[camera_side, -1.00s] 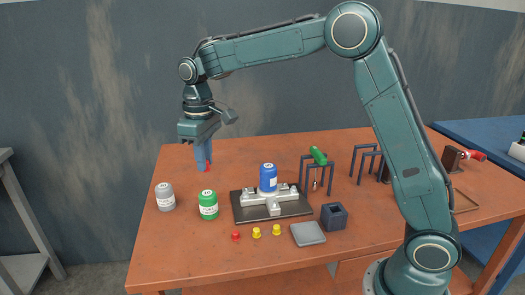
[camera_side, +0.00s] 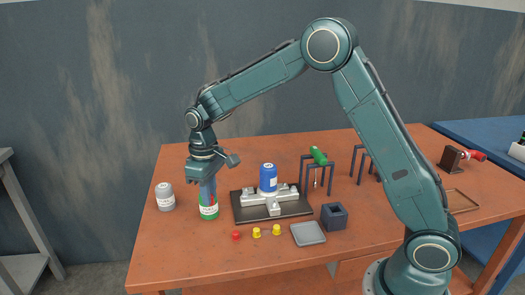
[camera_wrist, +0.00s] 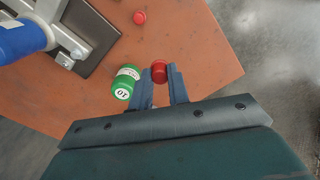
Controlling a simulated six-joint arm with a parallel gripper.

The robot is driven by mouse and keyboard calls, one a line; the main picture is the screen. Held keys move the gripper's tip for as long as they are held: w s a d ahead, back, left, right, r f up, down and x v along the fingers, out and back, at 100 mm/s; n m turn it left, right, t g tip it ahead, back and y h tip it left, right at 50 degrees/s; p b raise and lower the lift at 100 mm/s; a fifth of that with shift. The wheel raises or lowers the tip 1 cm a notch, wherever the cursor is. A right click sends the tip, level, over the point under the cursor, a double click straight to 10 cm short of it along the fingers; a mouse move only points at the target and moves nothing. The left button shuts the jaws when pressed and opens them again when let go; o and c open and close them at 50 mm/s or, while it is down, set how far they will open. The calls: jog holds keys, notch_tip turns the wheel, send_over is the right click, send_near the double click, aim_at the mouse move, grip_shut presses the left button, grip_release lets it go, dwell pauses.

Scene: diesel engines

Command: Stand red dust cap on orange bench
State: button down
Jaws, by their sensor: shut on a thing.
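My gripper (camera_wrist: 161,76) is shut on a red dust cap (camera_wrist: 159,71), which sits between the fingertips in the wrist view. In the side view my gripper (camera_side: 208,192) points down in front of or above the green can, and the held cap shows only as a sliver of red. A second small red cap (camera_side: 236,235) rests on the orange bench (camera_side: 180,255), near its front; it also shows in the wrist view (camera_wrist: 139,17). I cannot tell the exact height of the held cap above the bench.
A green can (camera_side: 209,213) stands close to my gripper, a grey can (camera_side: 165,197) to its left. A fixture (camera_side: 245,212) holds a blue can (camera_side: 268,177). The bench's front left is clear.

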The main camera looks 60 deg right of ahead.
send_over(215, 241)
notch_tip(215, 241, down, 9)
jog(key=shift+f, duration=0.15)
jog(key=shift+f, duration=0.1)
jog(key=shift+f, duration=2.05)
jog(key=c, duration=1.3)
grip_release()
jog(key=shift+f, duration=0.1)
jog(key=shift+c, duration=0.2)
notch_tip(215, 241, up, 12)
jog(key=shift+f, duration=0.1)
jog(key=shift+r, duration=0.25)
